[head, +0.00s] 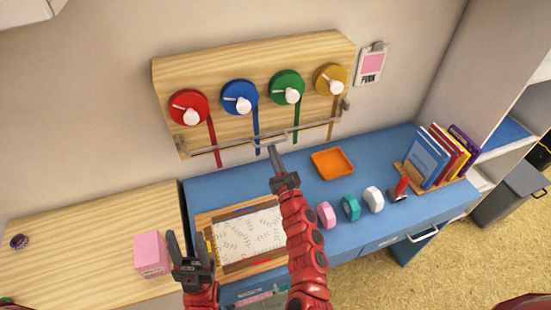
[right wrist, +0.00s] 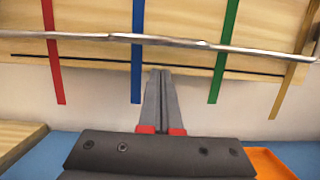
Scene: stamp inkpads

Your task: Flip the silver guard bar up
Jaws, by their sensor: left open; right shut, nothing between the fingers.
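The silver guard bar (head: 235,145) runs across the lower part of the wooden wall board (head: 250,62), in front of the hanging red, blue, green and yellow ribbons. In the right wrist view the bar (right wrist: 190,42) crosses the whole upper picture. My right gripper (head: 273,150) is shut and empty, its tips just under the middle of the bar. In the right wrist view the right fingertips (right wrist: 159,72) point up below the bar, between the blue ribbon (right wrist: 137,75) and the green ribbon (right wrist: 225,60). My left gripper (head: 187,238) is open and empty, low at the left.
A blue desk (head: 215,190) below the board holds a patterned sheet in a wooden tray (head: 203,222), an orange tray (head: 332,162), several tape rolls and a book stand (head: 430,183). A pink block (head: 151,254) stands on the wooden table (head: 90,235) at left.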

